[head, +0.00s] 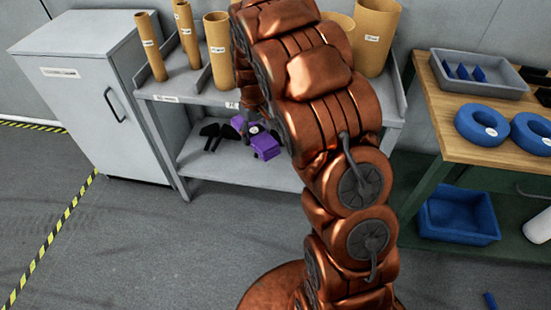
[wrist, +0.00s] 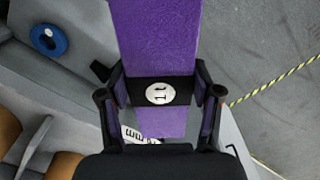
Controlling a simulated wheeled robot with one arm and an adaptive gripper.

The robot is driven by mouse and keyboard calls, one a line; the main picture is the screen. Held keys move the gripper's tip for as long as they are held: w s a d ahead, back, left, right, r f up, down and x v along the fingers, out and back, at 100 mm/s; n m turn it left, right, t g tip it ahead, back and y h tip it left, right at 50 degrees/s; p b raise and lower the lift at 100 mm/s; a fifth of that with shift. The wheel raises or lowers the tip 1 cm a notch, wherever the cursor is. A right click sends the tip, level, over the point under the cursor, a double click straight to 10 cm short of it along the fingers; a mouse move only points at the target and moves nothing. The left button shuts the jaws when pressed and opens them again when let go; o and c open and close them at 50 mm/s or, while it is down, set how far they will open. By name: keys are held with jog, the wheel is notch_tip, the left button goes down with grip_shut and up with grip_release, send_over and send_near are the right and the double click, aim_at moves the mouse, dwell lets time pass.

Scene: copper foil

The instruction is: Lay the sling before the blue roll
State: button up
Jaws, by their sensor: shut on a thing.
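The sling (wrist: 157,38) is a long purple strap with a black band and a round white label. My gripper (wrist: 160,95) is shut on it at the band, one finger on each side; the sling runs up out of the wrist view. In the head view purple parts of the sling (head: 266,147) show beside my arm, which hides much of the gripper. A blue roll (wrist: 48,40), ring-shaped with a white label, lies at the upper left of the wrist view. In the head view two blue rolls (head: 482,125) (head: 532,132) lie on the wooden bench at the right.
A grey shelf unit (head: 393,112) holds several cardboard tubes (head: 220,50). Dark pieces (head: 212,131) show near the sling. A grey cabinet (head: 95,120) stands left. The bench (head: 445,140) holds a grey tray (head: 505,88); a blue bin (head: 458,232) sits below. The floor at left is clear.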

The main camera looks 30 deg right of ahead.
jog(key=s+d+f+n+b, duration=0.3)
jog(key=s+d+f+b, duration=0.3)
jog(key=d+f+b, duration=0.7)
jog(key=s+d+f+n+b, duration=0.4)
jog(key=d+f+b, duration=0.45)
jog(key=f, duration=0.75)
jog(key=s+d+f+n+b, duration=0.2)
jog(key=s+d+f+b, duration=0.65)
jog(key=f, duration=0.65)
jog(key=shift+w+d+f+b, duration=0.25)
jog(key=shift+w+d+b, duration=0.65)
jog(key=shift+w, duration=1.8)
jog(key=shift+w+d+f+b, duration=0.25)
jog(key=shift+w+d+b, duration=0.6)
jog(key=shift+w, duration=1.85)
jog(key=shift+w+d+f+b, duration=0.25)
jog(key=shift+w+d+b, duration=0.65)
jog(key=shift+w, duration=1.8)
jog(key=shift+w+r+b, duration=0.1)
jog(key=shift+w+b, duration=0.25)
jog(key=shift+w, duration=0.25)
notch_tip(320, 180, down, 4)
jog(key=shift+w+r+b, duration=0.15)
jog(key=shift+b, duration=1)
jog(key=shift+r, duration=0.1)
